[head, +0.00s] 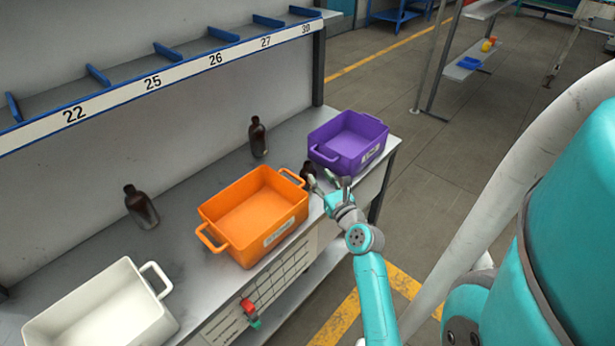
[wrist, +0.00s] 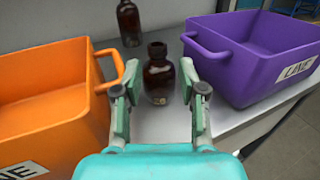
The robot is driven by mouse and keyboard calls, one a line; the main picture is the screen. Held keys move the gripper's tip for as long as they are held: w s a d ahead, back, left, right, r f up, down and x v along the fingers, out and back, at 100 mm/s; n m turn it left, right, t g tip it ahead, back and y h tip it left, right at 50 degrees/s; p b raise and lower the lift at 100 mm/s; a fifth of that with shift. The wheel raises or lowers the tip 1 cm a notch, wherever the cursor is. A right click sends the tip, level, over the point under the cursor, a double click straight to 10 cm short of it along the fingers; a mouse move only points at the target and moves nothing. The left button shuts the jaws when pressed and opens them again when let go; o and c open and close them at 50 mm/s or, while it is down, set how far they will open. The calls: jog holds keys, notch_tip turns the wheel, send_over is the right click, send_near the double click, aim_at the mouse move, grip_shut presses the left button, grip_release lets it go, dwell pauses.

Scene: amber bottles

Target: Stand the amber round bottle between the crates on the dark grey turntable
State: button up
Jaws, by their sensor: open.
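The amber round bottle (wrist: 158,80) stands upright on the bench between the orange crate (head: 255,212) and the purple crate (head: 347,142). In the head view the bottle (head: 307,169) is partly hidden behind my gripper (head: 328,181) and the orange crate's handle. My gripper is open. In the wrist view its two fingers stand left and right of the bottle, which appears in the gap between them; I cannot tell how deep it sits between the fingers. I cannot make out the dark grey turntable in either view.
Two more amber bottles stand near the wall, one behind the orange crate (head: 258,137), one to its left (head: 141,206). A white crate (head: 105,310) is at the front left. A numbered shelf (head: 150,83) overhangs the bench. Crate handles flank the gripper closely.

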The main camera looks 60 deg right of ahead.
aim_at(310, 166)
jog(key=shift+x, duration=3.45)
jog(key=shift+w+a+f, duration=0.1)
jog(key=shift+a, duration=0.1)
grip_shut()
